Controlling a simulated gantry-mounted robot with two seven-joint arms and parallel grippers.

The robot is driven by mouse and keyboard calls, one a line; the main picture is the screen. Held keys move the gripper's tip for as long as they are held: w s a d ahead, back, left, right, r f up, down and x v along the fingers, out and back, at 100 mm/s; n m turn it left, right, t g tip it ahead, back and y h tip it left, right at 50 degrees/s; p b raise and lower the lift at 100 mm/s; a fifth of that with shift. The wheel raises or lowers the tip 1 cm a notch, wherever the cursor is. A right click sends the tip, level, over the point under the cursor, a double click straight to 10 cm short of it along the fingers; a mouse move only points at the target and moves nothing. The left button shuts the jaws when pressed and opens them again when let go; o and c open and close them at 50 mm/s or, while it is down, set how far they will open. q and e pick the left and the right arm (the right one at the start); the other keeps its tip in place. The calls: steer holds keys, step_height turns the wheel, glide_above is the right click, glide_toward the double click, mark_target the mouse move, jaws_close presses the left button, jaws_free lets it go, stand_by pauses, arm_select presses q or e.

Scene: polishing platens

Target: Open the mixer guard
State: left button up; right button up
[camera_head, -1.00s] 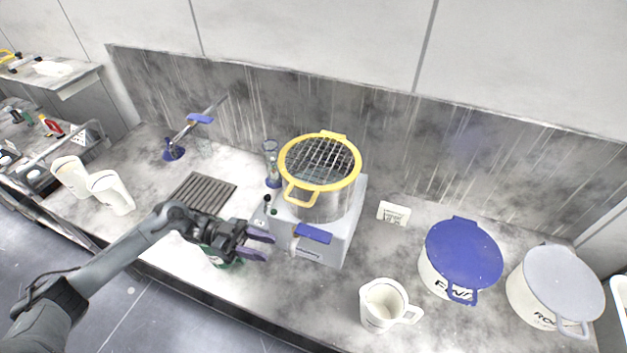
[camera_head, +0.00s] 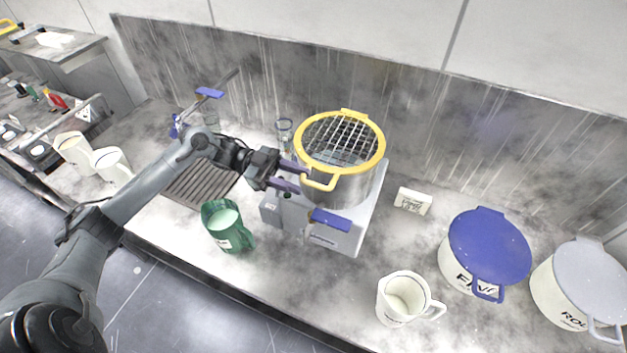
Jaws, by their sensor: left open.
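The mixer (camera_head: 335,233) is a grey box with a steel bowl (camera_head: 343,186) on top. Its guard (camera_head: 381,150) is a yellow ring with a wire grid, lying flat over the bowl. A yellow handle (camera_head: 321,181) sticks out at the guard's front left. A blue lever (camera_head: 330,220) is on the mixer's front. My left gripper (camera_head: 296,177) is open, its purple fingers pointing right, close to the left of the handle. I cannot tell whether a finger touches it. My right gripper is not in view.
A green jug (camera_head: 226,228) stands left of the mixer, below my left arm. A drain grate (camera_head: 190,190) lies behind it. A white jug (camera_head: 404,298), a blue-lidded tub (camera_head: 487,247) and a grey-lidded tub (camera_head: 583,280) stand to the right. Bench between mixer and white jug is clear.

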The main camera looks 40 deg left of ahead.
mark_target(313, 183)
arm_select(q)
steer(key=shift+p+x, duration=0.5)
steer(key=shift+x, duration=1.9)
steer(key=shift+w, duration=0.1)
jaws_close()
